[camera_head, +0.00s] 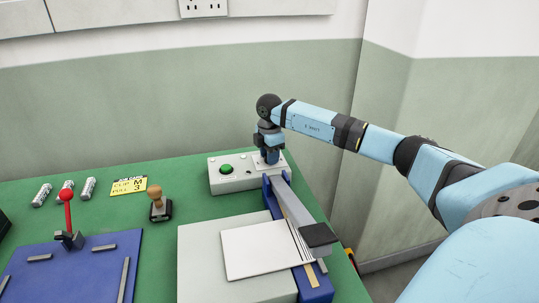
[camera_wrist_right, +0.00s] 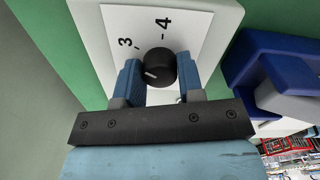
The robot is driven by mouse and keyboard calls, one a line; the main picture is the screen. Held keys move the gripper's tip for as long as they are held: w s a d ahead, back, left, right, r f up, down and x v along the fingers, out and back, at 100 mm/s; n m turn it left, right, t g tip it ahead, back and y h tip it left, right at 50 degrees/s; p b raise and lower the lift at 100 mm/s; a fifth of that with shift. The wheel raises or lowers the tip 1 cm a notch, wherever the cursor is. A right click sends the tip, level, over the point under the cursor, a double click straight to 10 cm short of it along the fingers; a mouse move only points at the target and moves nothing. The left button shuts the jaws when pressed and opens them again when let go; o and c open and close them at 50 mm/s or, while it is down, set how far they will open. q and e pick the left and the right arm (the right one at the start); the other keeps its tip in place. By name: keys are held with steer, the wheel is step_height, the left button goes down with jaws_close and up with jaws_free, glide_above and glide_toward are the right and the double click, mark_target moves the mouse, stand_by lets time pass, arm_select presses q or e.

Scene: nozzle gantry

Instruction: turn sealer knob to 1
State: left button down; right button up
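The sealer's pale control box (camera_head: 235,183) stands at the back of the green bench, with a green button (camera_head: 226,169) on its top. My right gripper (camera_head: 271,158) points down over the right part of this box and hides the knob in the head view. In the right wrist view the black knob (camera_wrist_right: 161,67) sits between the two blue fingers of my right gripper (camera_wrist_right: 160,72). Whether both fingers press on it is unclear. The knob's white mark points to the lower left. Printed 3 and 4 show beyond the knob; a 1 is not visible. My left gripper is out of view.
The sealer's blue base and grey arm (camera_head: 292,204) run forward from the box, beside a grey block (camera_head: 200,250) carrying a white sheet (camera_head: 262,250). A wooden-handled stamp (camera_head: 157,203), yellow card (camera_head: 129,186) and red-knobbed lever (camera_head: 68,215) are to the left.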

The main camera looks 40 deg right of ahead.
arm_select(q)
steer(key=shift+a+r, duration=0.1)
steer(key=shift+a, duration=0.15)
arm_select(e)
steer(key=shift+r+n, duration=0.1)
steer(key=shift+n, duration=0.3)
steer(key=n+p, duration=0.1)
steer(key=n, duration=0.2)
steer(key=shift+n+p, duration=0.4)
steer(key=n, duration=0.2)
steer(key=shift+n, duration=0.3)
steer(key=n+p, duration=0.1)
steer(key=n, duration=1.1)
steer(key=shift+n, duration=0.4)
steer(key=n, duration=0.2)
steer(key=shift+n, duration=0.3)
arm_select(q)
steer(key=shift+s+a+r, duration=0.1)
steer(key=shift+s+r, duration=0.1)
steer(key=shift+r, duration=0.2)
arm_select(e)
steer(key=shift+n, duration=0.7)
